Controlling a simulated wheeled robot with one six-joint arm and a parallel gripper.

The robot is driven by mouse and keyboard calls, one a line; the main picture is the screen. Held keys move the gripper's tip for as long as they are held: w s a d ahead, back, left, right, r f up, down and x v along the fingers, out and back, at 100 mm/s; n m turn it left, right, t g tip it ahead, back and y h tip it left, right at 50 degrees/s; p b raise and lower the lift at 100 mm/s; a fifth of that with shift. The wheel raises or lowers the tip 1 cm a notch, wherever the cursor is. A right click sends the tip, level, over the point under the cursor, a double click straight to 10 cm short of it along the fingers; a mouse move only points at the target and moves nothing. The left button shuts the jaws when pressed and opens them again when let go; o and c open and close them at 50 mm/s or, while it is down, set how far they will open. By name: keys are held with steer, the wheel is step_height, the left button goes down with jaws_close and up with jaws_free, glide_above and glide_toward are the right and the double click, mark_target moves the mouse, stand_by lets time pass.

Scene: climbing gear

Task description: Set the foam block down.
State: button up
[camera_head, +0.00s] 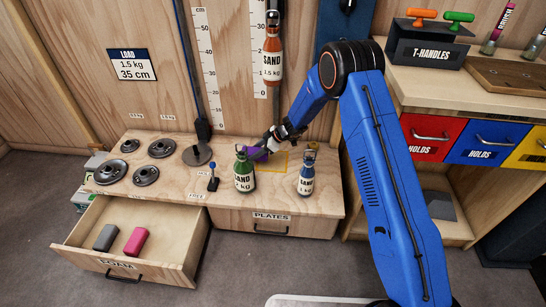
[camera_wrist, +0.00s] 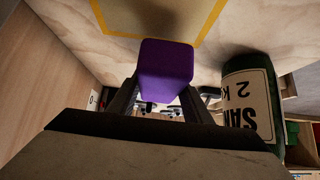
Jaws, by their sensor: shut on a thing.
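My gripper (camera_head: 272,141) is shut on the purple foam block (camera_head: 258,154), low over the wooden bench near a yellow outlined square (camera_head: 283,171). In the wrist view the purple foam block (camera_wrist: 166,72) stands out between the two fingers, with part of the yellow outline (camera_wrist: 150,35) beyond it. I cannot tell whether the block touches the bench. The green sand bottle (camera_head: 244,172) stands close beside the block and hides part of it in the head view.
A blue sand bottle (camera_head: 307,174) stands right of the outline. An orange sand bottle (camera_head: 272,55) hangs above. Dark plates (camera_head: 161,148) lie at the left of the bench. The open FOAM drawer (camera_head: 116,265) holds a grey block (camera_head: 106,237) and a pink block (camera_head: 136,241).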

glide_above(273, 161)
steer(key=shift+a, duration=0.35)
steer(key=shift+w+d+f, duration=0.1)
steer(key=shift+d+f, duration=0.05)
steer(key=shift+d, duration=0.2)
steer(key=shift+a+f, duration=0.15)
steer(key=shift+f, duration=1.45)
steer(key=shift+f, duration=0.1)
steer(key=o, duration=1.1)
steer(key=shift+o, duration=0.2)
steer(key=shift+v, duration=3.8)
